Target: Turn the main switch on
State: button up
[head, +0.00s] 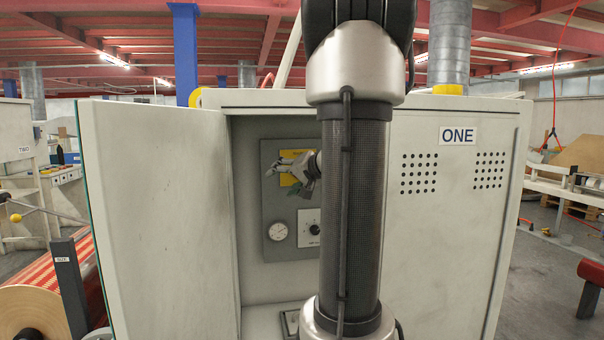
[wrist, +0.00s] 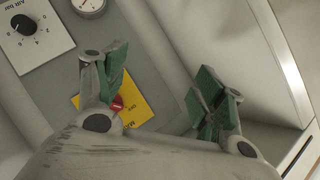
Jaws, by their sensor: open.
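The main switch is a red knob (wrist: 117,103) on a yellow plate (wrist: 134,103), whose lettering is partly hidden. In the head view the yellow plate (head: 290,180) sits at the top of the grey panel inside the open cabinet, with my gripper in front of it. My gripper (head: 281,168) is open and empty. In the wrist view its green-padded fingertips (wrist: 158,95) are spread apart, the left one next to the red knob and partly covering it. I cannot tell whether it touches. The knob's setting is not clear.
The cabinet door (head: 160,200) stands open at the left. Below the plate are a round gauge (head: 278,232) and a dial (head: 309,228), marked "AIR bar" in the wrist view. The cabinet marked ONE (head: 458,136) has a closed right front. My arm hides the middle.

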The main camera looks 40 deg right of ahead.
jog(key=d+r+m+t+h, duration=0.1)
jog(key=d+m+h, duration=0.25)
jog(key=d, duration=0.85)
jog(key=x, duration=0.7)
jog(key=shift+w, duration=0.25)
jog(key=shift+a+r+n, duration=0.1)
jog(key=shift+a+n, duration=0.05)
jog(key=shift+n, duration=0.1)
jog(key=shift+c, duration=0.2)
jog(key=c, duration=1)
